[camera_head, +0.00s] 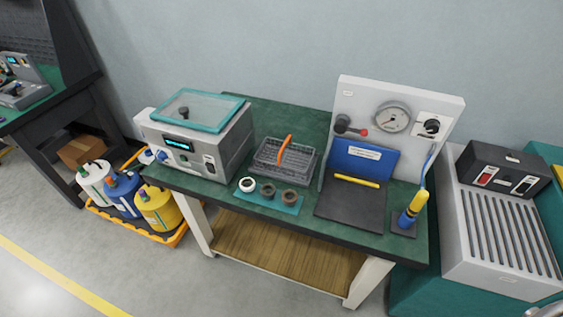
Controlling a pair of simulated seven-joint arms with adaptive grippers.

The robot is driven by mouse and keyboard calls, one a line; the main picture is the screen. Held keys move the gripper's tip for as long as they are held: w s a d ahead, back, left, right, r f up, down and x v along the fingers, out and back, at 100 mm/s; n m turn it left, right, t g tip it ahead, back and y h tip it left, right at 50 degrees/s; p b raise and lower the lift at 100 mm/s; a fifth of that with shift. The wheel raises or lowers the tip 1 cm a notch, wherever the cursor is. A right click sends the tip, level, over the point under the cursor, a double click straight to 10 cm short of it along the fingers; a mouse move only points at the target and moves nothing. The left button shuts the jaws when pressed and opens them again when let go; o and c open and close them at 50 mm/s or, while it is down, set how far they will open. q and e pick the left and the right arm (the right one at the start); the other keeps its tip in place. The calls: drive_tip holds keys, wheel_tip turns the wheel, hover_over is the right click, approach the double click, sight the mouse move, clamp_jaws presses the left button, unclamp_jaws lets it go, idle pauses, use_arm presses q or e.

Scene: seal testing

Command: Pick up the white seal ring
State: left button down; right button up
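The white seal ring (247,185) lies at the left end of a small teal mat (297,208) near the front edge of the green-topped table. A dark grey-green ring (268,191) sits to its right, and a brownish ring (290,196) sits at the right end of the mat. The rings stand in a row, apart from one another. Neither of my grippers shows in the head view, and nothing touches the white ring.
A grey wire basket (270,165) with an orange handle (285,148) stands just behind the mat. A teal-lidded machine (215,150) is to the left. A gauge panel (388,92) with a dark plate (350,207) is to the right, beside a yellow-blue tool (413,208).

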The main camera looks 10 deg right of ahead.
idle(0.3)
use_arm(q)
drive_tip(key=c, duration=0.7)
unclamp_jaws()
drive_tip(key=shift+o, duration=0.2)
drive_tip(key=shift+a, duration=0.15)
